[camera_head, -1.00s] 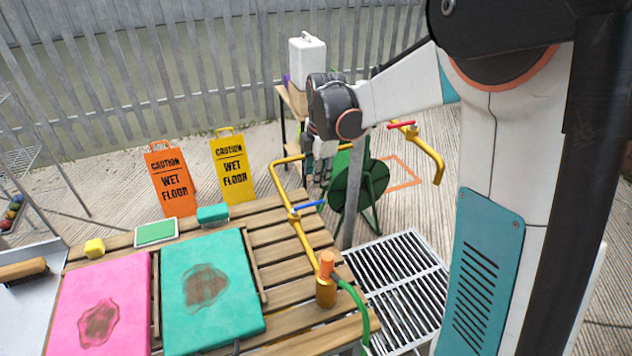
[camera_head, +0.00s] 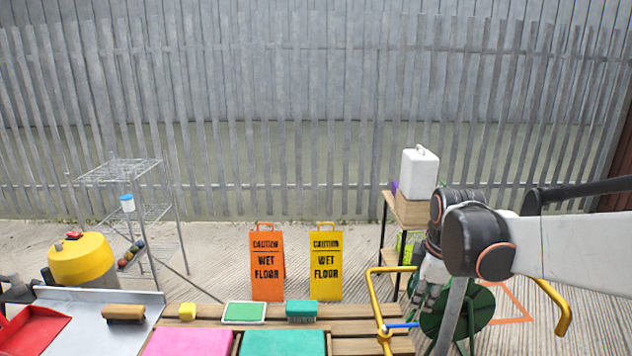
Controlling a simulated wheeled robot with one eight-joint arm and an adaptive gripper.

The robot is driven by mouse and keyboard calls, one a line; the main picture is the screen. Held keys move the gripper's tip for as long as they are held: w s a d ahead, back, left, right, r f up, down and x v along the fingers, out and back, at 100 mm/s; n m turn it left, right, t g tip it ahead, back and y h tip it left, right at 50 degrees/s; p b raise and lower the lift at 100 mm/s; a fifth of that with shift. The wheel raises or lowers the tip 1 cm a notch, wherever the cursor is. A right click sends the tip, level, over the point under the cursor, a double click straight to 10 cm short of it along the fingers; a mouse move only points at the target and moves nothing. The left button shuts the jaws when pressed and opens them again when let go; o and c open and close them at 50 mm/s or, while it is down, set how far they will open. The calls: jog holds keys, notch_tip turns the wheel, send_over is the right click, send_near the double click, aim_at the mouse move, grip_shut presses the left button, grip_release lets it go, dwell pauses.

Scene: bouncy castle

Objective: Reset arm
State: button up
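My arm (camera_head: 565,245) reaches in from the right edge of the head view. Its dark wrist joint (camera_head: 470,235) is bent, and the links beyond it point down. My gripper (camera_head: 423,290) hangs below the wrist, in front of the green hose reel (camera_head: 462,312) and close to the yellow pipe (camera_head: 373,300) in the picture. The gripper is small and partly lost against the dark reel, so its fingers cannot be made out. No held object can be seen.
A slatted wooden table (camera_head: 345,345) carries pink (camera_head: 188,343) and teal (camera_head: 283,343) pads, a yellow block (camera_head: 187,311) and a brush (camera_head: 123,312) on a metal tray nearby. Orange (camera_head: 267,265) and yellow (camera_head: 326,265) signs stand behind. A wire shelf (camera_head: 120,172) stands left; a fence closes the back.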

jog(key=s+a+r+m+t, duration=0.1)
jog(key=s+a+m+t, duration=0.1)
jog(key=s+m, duration=0.5)
jog(key=s+a+r+m+t, duration=0.1)
jog(key=s+a+m, duration=0.1)
jog(key=s+m, duration=0.5)
jog(key=s, duration=0.6)
jog(key=shift+t, duration=0.4)
